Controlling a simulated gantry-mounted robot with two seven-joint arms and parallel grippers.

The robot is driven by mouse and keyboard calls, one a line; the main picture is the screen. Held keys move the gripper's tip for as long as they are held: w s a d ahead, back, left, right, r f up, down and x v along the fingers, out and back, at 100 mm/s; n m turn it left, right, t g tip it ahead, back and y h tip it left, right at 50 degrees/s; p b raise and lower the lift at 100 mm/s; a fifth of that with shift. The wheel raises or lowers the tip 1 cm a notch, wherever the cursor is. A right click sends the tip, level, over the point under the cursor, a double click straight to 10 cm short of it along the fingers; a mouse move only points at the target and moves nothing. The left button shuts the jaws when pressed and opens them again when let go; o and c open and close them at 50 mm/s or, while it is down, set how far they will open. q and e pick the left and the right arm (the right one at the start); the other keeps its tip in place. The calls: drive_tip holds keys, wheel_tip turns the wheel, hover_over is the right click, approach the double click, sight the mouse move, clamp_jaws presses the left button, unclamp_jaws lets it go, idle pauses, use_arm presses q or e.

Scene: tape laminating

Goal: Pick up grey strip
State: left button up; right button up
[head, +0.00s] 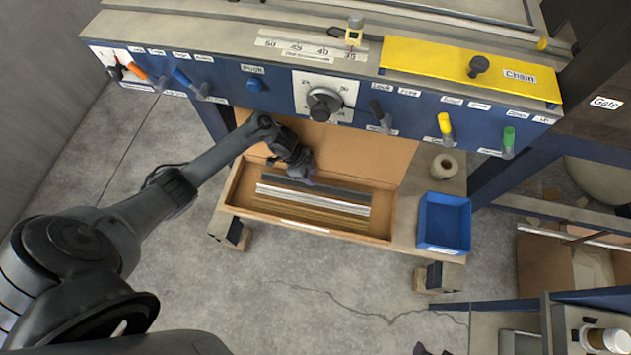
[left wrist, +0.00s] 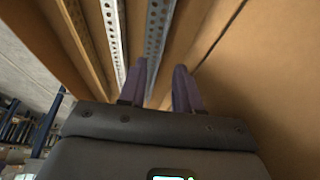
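In the head view a dark grey strip (head: 345,190) lies in an open cardboard box (head: 385,215), behind a white strip (head: 330,201) and several brown strips (head: 315,214). My left gripper (head: 306,178) reaches down into the box at the grey strip, near the strip's left half. In the left wrist view the grey perforated strip (left wrist: 158,35) runs away from between the two purple fingers of my left gripper (left wrist: 160,85). The fingers stand apart. The whiter perforated strip (left wrist: 112,40) is to their left. My right gripper is not in view.
A blue bin (head: 444,222) and a tape roll (head: 445,166) stand right of the box. Behind it is a blue machine panel (head: 230,75) with coloured levers and a knob (head: 324,103). The box wall (left wrist: 240,70) is close right of the fingers in the left wrist view.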

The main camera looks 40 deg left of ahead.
use_arm(q)
drive_tip(key=shift+b+x, duration=0.55)
drive_tip(key=shift+x, duration=1.3)
clamp_jaws()
